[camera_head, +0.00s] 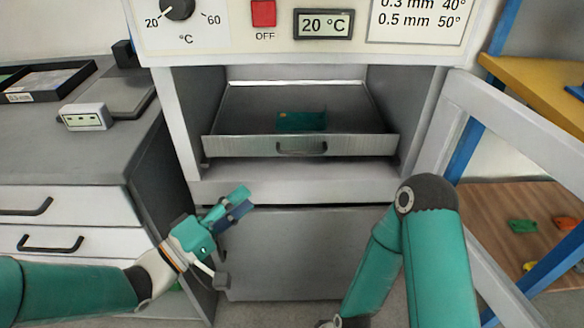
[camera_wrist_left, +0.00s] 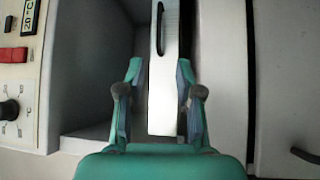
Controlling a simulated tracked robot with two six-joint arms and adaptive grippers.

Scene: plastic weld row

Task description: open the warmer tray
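The warmer tray (camera_head: 226,146) is a grey metal drawer in the opening of the white warmer (camera_head: 180,120). Its dark bar handle (camera_head: 302,148) is at the middle of the front, and a small green piece (camera_head: 302,121) lies inside. My left gripper (camera_head: 245,198) is in front of the warmer, lower than the tray front and left of the handle. In the left wrist view its fingers (camera_wrist_left: 158,98) are apart, with the tray front (camera_wrist_left: 163,85) showing between or beyond them; contact cannot be told. The right arm shows at the right, but its gripper is out of view.
A control panel with a knob (camera_head: 177,8), red switch (camera_head: 263,13) and 20 °C display (camera_head: 323,24) is above the opening. A white framed panel (camera_head: 430,130) stands right of the warmer. A grey drawer cabinet (camera_head: 60,205) is on the left. A wooden surface with coloured pieces is at right.

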